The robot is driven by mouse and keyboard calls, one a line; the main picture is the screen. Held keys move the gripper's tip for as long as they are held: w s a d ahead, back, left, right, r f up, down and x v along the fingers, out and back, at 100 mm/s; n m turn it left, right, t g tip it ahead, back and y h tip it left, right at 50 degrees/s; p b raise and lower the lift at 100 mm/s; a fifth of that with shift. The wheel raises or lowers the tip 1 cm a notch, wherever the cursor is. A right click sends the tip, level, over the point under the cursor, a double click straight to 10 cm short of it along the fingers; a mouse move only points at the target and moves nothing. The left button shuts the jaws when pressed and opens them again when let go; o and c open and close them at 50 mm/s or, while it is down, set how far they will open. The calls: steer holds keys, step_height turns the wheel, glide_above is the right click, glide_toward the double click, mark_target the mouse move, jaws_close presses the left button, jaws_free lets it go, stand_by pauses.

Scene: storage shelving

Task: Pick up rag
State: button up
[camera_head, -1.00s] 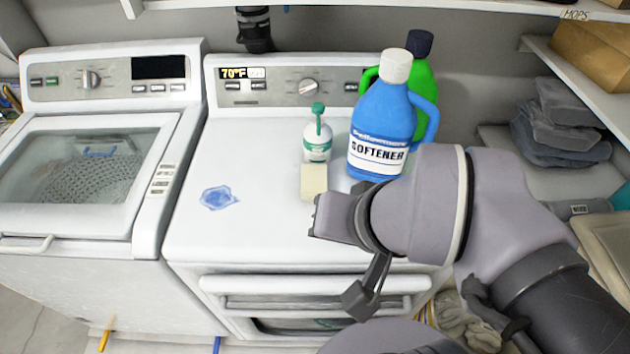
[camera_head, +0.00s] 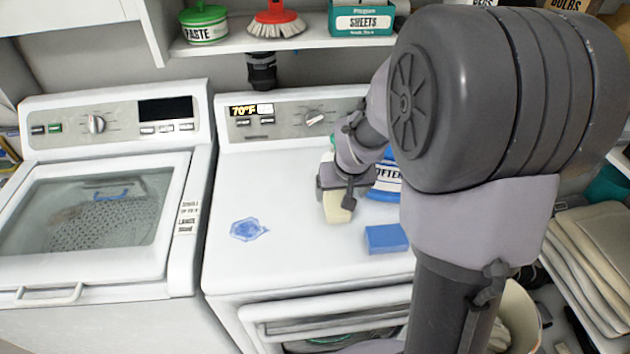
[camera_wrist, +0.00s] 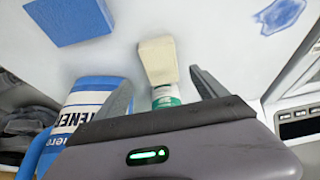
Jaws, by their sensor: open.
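In the wrist view my gripper (camera_wrist: 162,76) is open, with the cream piece (camera_wrist: 157,58) between and just beyond the fingertips. I cannot tell whether they touch.
A blue block (camera_head: 386,238) lies on the dryer top (camera_head: 300,260), right of a blue stain (camera_head: 248,230). The softener bottle (camera_head: 384,180) stands behind, partly hidden by my arm. Folded cream cloths (camera_head: 590,250) lie on the right shelf.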

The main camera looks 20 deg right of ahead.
mark_target(337, 204)
steer(key=b+x, duration=0.2)
steer(key=x, duration=0.5)
steer(key=shift+a, duration=0.1)
steer(key=shift+f+b, duration=0.25)
steer(key=shift+b, duration=0.25)
steer(key=c, duration=1.6)
step_height(337, 204, up, 4)
steer(key=p, duration=0.2)
steer(key=shift+r+p, duration=0.15)
steer(key=shift+p, duration=0.15)
steer(key=s, duration=0.5)
steer(key=s+r, duration=0.1)
steer(key=s, duration=1)
steer(key=shift+a+r, duration=0.1)
steer(key=shift+r, duration=0.05)
